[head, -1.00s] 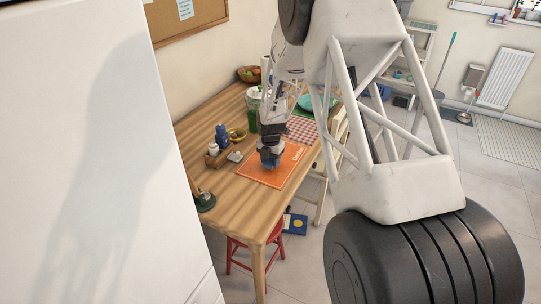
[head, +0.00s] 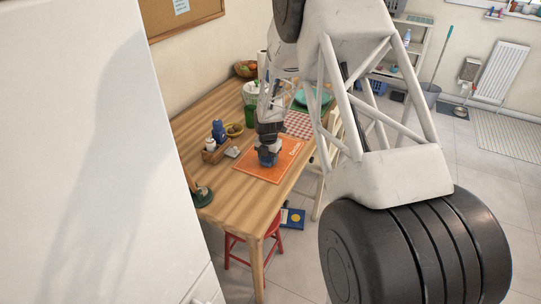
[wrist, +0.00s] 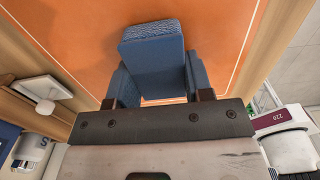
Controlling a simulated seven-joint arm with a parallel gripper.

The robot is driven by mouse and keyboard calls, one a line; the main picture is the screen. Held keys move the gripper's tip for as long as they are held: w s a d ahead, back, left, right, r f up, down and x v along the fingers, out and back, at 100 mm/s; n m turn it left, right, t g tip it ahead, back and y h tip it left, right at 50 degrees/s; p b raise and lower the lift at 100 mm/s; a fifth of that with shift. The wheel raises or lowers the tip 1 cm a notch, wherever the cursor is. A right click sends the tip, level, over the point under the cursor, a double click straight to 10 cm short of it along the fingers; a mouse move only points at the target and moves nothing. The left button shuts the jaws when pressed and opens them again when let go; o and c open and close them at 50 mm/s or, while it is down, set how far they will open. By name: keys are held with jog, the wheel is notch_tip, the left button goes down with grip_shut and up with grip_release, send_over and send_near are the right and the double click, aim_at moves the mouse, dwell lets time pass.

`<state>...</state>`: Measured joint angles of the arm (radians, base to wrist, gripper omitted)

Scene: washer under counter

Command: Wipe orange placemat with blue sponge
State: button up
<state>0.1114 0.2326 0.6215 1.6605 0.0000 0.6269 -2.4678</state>
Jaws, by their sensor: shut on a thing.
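The orange placemat (head: 255,167) lies flat on the wooden table (head: 225,190), near its right edge. My gripper (head: 268,153) is over the placemat in the head view. In the wrist view, my gripper (wrist: 152,98) is shut on the blue sponge (wrist: 153,48), which sticks out between the two fingers over the orange surface (wrist: 60,40). The sponge also shows as a small blue patch in the head view (head: 267,159). I cannot tell for sure whether its underside touches the placemat.
A wooden caddy (head: 215,154) with bottles stands left of the placemat. A red stool (head: 260,240) stands below.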

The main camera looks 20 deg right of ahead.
aim_at(268, 158)
jog(key=shift+s+a+r, duration=0.1)
jog(key=shift+r, duration=1.9)
jog(key=shift+s+a+r, duration=0.1)
jog(key=shift+r, duration=1.9)
jog(key=shift+w+f, duration=0.1)
jog(key=shift+f, duration=0.1)
